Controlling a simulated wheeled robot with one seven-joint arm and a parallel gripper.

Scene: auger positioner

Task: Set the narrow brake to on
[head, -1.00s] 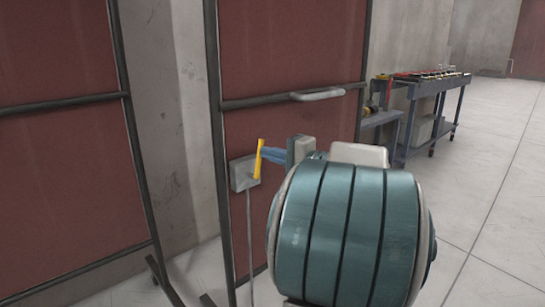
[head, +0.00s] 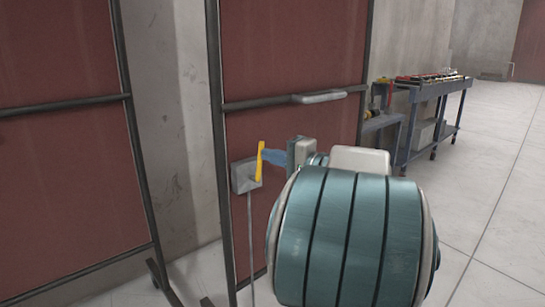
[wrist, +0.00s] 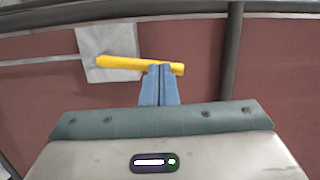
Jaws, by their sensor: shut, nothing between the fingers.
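A yellow lever (head: 259,160) stands nearly upright on a grey box (head: 241,177) fixed to the red panel. No label shows which brake it is. In the wrist view the lever (wrist: 140,65) lies almost level across the picture, over the grey box (wrist: 107,45). My gripper (head: 266,157) is at the lever's right side in the head view. In the wrist view its blue fingertips (wrist: 160,70) are shut together with nothing between them. They meet the lever's lower edge near its free end. I cannot tell whether they press on it.
The red panel (head: 285,50) has a dark frame and a light handle (head: 318,97) above the lever. A thin conduit (head: 251,245) runs down from the box. A workbench (head: 430,90) stands behind at the right, with clear floor beside it.

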